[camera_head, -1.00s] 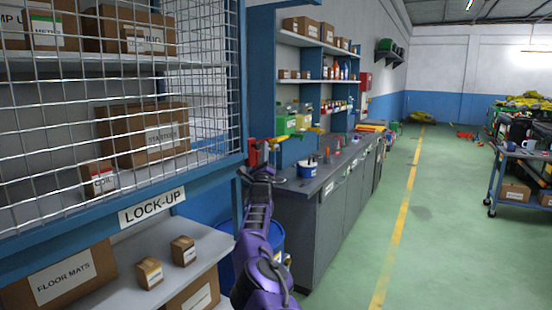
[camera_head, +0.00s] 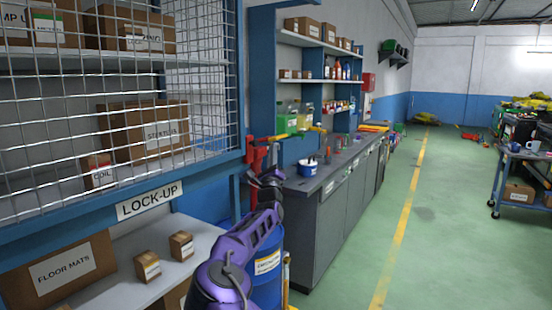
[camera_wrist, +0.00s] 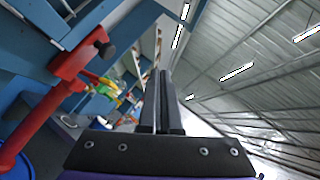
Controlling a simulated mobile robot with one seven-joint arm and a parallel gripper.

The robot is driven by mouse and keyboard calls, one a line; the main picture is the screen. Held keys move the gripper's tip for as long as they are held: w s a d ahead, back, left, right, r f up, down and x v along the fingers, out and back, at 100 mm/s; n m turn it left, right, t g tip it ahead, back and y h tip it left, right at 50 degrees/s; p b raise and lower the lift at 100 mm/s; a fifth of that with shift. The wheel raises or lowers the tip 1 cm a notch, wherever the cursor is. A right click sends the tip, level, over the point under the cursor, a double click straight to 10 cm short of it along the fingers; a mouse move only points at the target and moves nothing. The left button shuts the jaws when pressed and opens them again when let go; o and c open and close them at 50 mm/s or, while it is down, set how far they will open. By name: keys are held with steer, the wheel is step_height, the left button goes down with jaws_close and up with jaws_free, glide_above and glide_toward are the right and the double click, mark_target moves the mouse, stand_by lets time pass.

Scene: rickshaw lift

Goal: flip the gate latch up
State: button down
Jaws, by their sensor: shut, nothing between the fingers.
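The gate latch appears to be the red bar (camera_head: 256,158) at the right edge of the blue-framed mesh cage. In the wrist view a red lever (camera_wrist: 72,68) with a black knob is on the left, beside the blue frame, with a red bar running down to the lower left. My gripper (camera_head: 268,179) is just right of and in front of the red part in the head view. In the wrist view my gripper (camera_wrist: 164,78) has its fingers together and empty, to the right of the lever with a gap in the picture. Contact is not visible.
The mesh cage's blue rail (camera_head: 75,231) with a LOCK-UP sign is at left. A shelf of boxes (camera_head: 182,246) lies below it. A blue drum (camera_head: 266,265) stands by my arm. A grey workbench (camera_head: 335,196) is beyond.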

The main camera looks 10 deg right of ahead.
steer(key=shift+s+f, duration=0.1)
steer(key=shift+s, duration=2.35)
